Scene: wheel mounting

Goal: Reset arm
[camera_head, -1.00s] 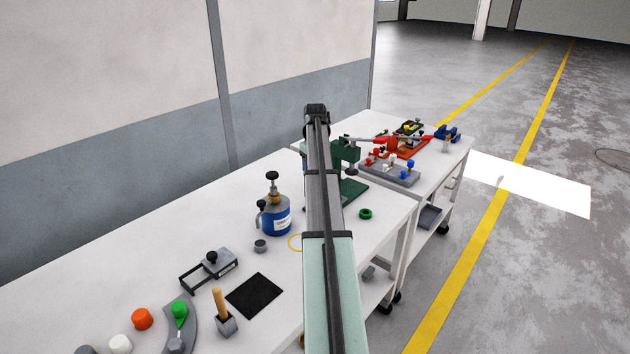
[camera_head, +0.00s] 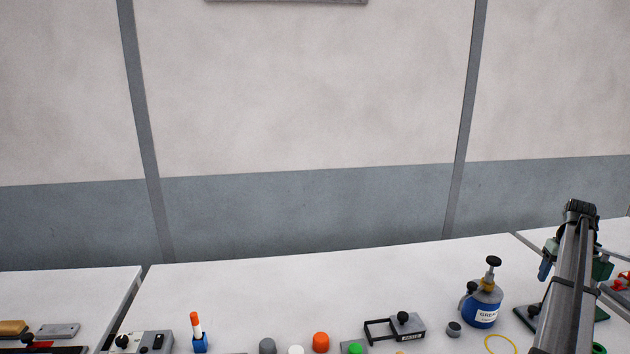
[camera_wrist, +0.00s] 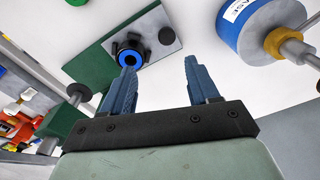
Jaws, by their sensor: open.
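My gripper (camera_wrist: 159,66) is open in the wrist view, with two blue ridged fingers apart and nothing between them. Beyond the fingertips, a small black wheel-like part (camera_wrist: 118,50) with a blue centre sits at a grey plate on a green base (camera_wrist: 93,65). I cannot tell whether the fingers touch anything, but they look clear of it. In the head view my arm stands at the right edge and hides part of the green fixture (camera_head: 602,266) behind it.
A blue grease can (camera_head: 482,302) stands left of my arm; it also shows in the wrist view (camera_wrist: 240,22). A yellow ring (camera_head: 500,343), a black-knobbed frame (camera_head: 404,325), coloured knobs and an orange-topped blue item (camera_head: 199,335) line the white table's front (camera_head: 300,275). The table's back is clear.

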